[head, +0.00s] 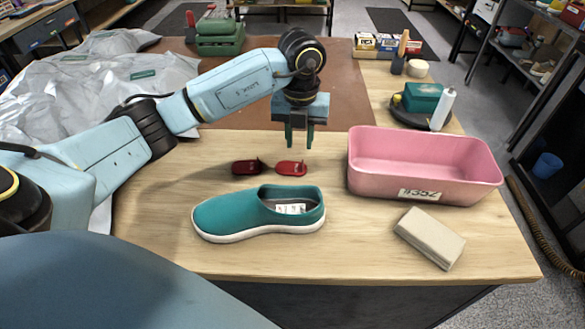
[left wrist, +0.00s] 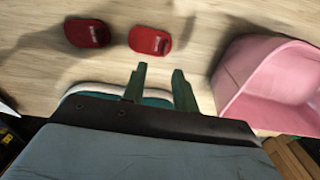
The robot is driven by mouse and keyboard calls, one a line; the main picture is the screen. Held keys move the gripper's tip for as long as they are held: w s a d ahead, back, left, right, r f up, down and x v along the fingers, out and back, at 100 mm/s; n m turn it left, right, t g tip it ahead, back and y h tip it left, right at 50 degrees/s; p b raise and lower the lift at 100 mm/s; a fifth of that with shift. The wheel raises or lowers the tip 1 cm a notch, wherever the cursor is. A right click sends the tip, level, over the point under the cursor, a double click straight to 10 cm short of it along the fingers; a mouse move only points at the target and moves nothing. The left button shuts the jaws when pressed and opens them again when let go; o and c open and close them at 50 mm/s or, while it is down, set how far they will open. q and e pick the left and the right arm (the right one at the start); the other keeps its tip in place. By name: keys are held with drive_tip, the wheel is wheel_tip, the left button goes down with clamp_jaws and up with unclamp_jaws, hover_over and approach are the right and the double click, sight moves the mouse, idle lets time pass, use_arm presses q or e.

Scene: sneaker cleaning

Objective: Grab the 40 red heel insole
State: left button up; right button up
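Two small red heel insoles lie side by side on the wooden table behind the shoe. The darker insole (head: 249,167) is on the left and the brighter red insole (head: 291,168) is on the right. Both also show in the left wrist view, the left one (left wrist: 88,33) and the right one (left wrist: 150,41). Their printed marks are too small to read. My left gripper (head: 299,144) is open and empty, pointing down above the table near the right insole; its fingers (left wrist: 158,78) are apart in the left wrist view. My right gripper is not in view.
A teal slip-on shoe (head: 250,214) stands in front of the insoles. A pink tub (head: 425,180) is to the right, with a beige block (head: 430,238) in front of it. Grey plastic sheeting (head: 90,80) covers the table's left back. The wood around the insoles is clear.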

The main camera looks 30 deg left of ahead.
sight(302, 163)
use_arm(q)
drive_tip(key=f, duration=0.5)
drive_tip(key=w+f, duration=0.1)
drive_tip(key=f, duration=0.1)
drive_tip(key=shift+d+f, duration=0.2)
drive_tip(key=shift+c, duration=0.3)
clamp_jaws()
